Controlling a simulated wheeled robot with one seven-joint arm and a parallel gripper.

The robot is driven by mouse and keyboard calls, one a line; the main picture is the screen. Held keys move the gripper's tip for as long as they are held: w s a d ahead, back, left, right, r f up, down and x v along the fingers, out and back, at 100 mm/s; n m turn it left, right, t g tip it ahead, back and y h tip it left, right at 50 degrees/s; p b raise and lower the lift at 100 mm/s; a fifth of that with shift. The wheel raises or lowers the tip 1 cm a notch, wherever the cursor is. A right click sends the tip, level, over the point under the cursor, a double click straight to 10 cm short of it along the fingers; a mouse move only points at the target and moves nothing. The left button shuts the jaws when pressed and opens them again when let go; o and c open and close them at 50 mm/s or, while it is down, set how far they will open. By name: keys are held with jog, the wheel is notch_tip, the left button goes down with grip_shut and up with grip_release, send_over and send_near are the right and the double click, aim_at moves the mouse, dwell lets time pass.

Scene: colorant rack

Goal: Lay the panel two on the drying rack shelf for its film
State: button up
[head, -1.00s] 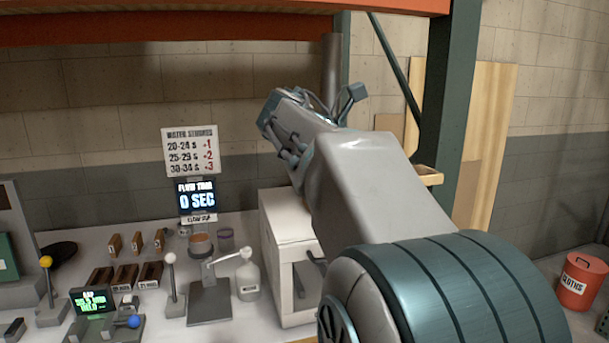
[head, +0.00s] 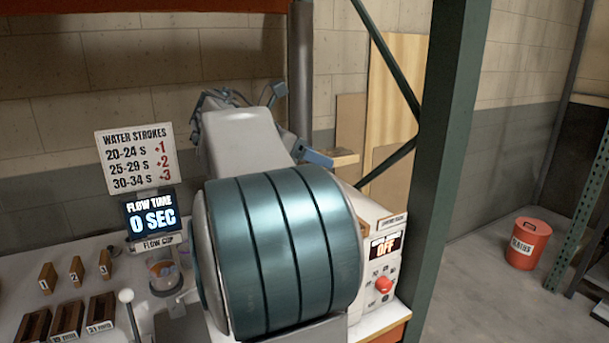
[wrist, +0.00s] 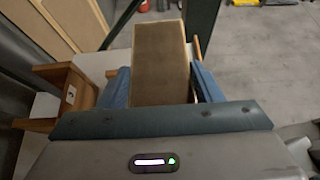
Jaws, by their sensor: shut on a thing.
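In the wrist view my gripper (wrist: 162,84) is shut on a flat brown panel (wrist: 160,50) with a paler edge, its blue fingers on either side. No number shows on the panel's visible face. In the head view one blue fingertip of my gripper (head: 318,158) shows past my arm, beside a tan wooden piece; I cannot tell whether that piece is the held panel. A wooden piece marked 2 (wrist: 70,96) stands left of the gripper in the wrist view. I cannot make out the drying rack shelf for certain.
Numbered wooden blocks (head: 76,270) and dark labelled trays (head: 66,318) stand on the bench at left. A control box (head: 380,262) reading OFF is right of my arm. A green post (head: 446,150) rises at right. A red bin (head: 527,243) stands on open floor.

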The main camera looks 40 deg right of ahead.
jog(key=shift+w+d+f+p, duration=0.1)
jog(key=shift+w+d+f, duration=0.55)
jog(key=shift+f, duration=0.55)
jog(key=shift+w+d+f+p, duration=0.1)
jog(key=shift+w+d+f, duration=0.3)
jog(key=shift+w+f, duration=0.6)
jog(key=shift+w+d+f+p, duration=0.1)
jog(key=shift+w+d+f, duration=0.45)
jog(key=shift+f, duration=0.85)
jog(key=shift+f, duration=0.15)
jog(key=o, duration=1)
jog(key=shift+r, duration=0.2)
jog(key=v, duration=1.2)
